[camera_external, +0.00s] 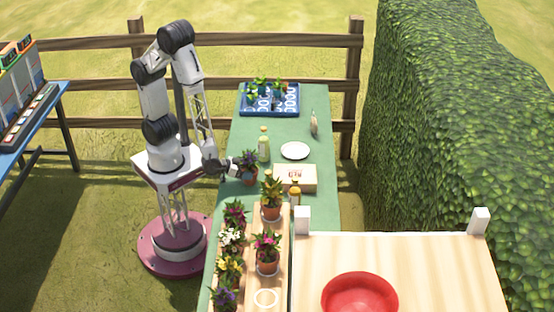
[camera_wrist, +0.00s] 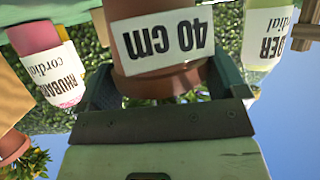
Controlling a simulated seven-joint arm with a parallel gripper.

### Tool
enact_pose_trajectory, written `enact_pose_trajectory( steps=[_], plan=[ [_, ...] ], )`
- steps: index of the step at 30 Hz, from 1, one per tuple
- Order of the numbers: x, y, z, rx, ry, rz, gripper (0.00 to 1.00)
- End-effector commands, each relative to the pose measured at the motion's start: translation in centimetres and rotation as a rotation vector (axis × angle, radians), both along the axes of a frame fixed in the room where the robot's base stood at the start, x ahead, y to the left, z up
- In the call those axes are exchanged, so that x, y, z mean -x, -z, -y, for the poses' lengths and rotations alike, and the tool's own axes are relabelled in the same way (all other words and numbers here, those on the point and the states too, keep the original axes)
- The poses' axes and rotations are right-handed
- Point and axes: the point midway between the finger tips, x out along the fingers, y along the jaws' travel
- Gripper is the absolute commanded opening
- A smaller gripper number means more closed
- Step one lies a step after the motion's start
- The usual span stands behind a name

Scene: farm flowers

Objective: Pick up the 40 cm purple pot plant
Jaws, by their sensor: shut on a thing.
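My gripper (camera_external: 236,169) is at the left edge of the green table, shut on a terracotta pot plant (camera_external: 250,177) with dark purplish flowers and green leaves. In the wrist view the picture is upside down, and the pot (camera_wrist: 160,86) sits between the two fingers (camera_wrist: 167,92). Its white label reads "40 cm". I cannot tell whether the pot's base touches the table.
A green bottle (camera_external: 264,147), a white plate (camera_external: 295,151) and a cream box (camera_external: 296,178) stand near the pot. Several potted plants (camera_external: 267,258) crowd the near end. A blue tray (camera_external: 284,112) holds seedlings at the far end. Cordial labels flank the pot in the wrist view.

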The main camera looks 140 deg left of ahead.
Motion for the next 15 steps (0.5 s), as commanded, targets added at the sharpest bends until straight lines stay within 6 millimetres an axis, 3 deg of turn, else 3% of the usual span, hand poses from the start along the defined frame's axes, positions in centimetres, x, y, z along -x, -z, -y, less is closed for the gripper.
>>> enact_pose_trajectory(
  steps=[8,15],
  plan=[
    [-0.1,-1.2,0.0,0.001,-0.001,0.003,0.34],
    [-0.1,-3.9,0.0,-0.001,0.000,0.004,0.34]
  ],
)
